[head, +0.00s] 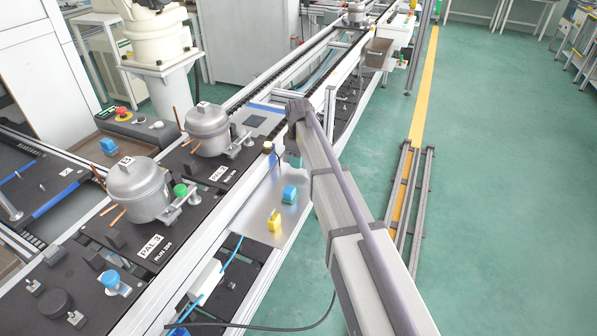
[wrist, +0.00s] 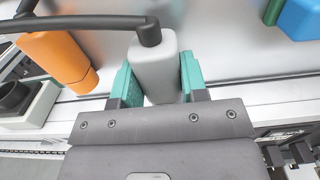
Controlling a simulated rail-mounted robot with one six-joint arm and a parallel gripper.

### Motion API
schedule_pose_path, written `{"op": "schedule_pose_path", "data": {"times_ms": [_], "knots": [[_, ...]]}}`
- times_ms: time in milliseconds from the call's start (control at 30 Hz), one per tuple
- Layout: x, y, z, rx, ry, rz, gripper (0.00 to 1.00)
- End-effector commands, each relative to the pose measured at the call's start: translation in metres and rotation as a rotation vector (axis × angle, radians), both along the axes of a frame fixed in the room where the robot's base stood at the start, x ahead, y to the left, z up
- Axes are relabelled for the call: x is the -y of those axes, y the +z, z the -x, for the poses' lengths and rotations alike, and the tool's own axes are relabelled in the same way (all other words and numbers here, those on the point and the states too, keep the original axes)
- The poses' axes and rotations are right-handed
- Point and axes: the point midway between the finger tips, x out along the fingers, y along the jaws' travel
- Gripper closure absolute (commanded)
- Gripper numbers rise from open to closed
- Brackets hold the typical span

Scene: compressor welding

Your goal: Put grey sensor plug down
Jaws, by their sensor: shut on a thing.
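In the wrist view, the grey sensor plug (wrist: 155,70) sits between the green-padded fingers of my gripper (wrist: 157,78), which is shut on it. A dark cable runs from the plug's top to the left. A light metal surface lies behind the plug; I cannot tell whether the plug touches it. In the head view my arm leads to the metal shelf (head: 247,227) beside the conveyor.
An orange plug (wrist: 60,58) is left of the grey one, and a blue block (wrist: 300,18) is at upper right. A blue-green plug (head: 289,194) and a yellow plug (head: 273,220) are on the shelf. Compressors (head: 138,188) stand on black pallets on the conveyor at left.

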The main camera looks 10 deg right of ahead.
Motion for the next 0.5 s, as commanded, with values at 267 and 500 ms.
{"op": "schedule_pose_path", "data": {"times_ms": [267,500], "knots": [[0.0,-0.0236,0.0,0.0,0.0,0.0,1.0],[0.0,-0.0269,-0.0001,0.0,0.0,0.0,0.56]]}}
